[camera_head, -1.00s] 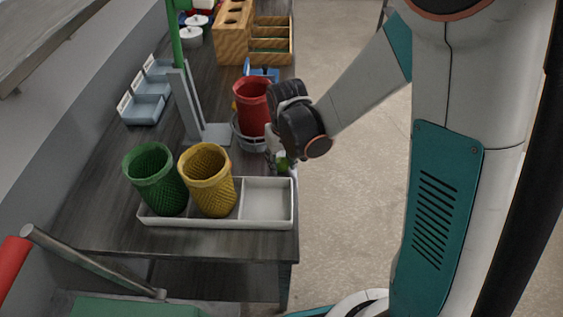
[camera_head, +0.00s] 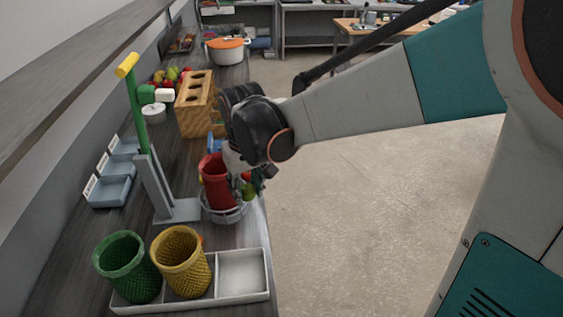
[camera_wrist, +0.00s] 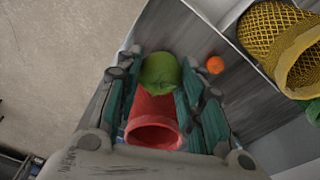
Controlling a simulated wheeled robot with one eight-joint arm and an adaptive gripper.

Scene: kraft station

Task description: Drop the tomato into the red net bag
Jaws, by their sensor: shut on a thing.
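My gripper (camera_head: 246,182) is shut on a green round thing (camera_wrist: 160,73), which shows between its finger pads in the wrist view. I cannot tell whether this is the tomato; a small orange-red round thing (camera_wrist: 215,65) lies apart on the table. The red net bag (camera_head: 215,180) stands upright in a round grey holder (camera_head: 224,216). My gripper is close beside the bag, at its right in the head view. The bag's open mouth (camera_wrist: 155,135) shows below the green thing in the wrist view. My gripper hides part of the bag.
A green net bag (camera_head: 128,268) and a yellow net bag (camera_head: 182,262) stand in a white divided tray (camera_head: 243,273), whose right compartment is empty. A grey stand with a green post (camera_head: 140,115) rises left of the red bag. A wooden block (camera_head: 196,105) stands behind.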

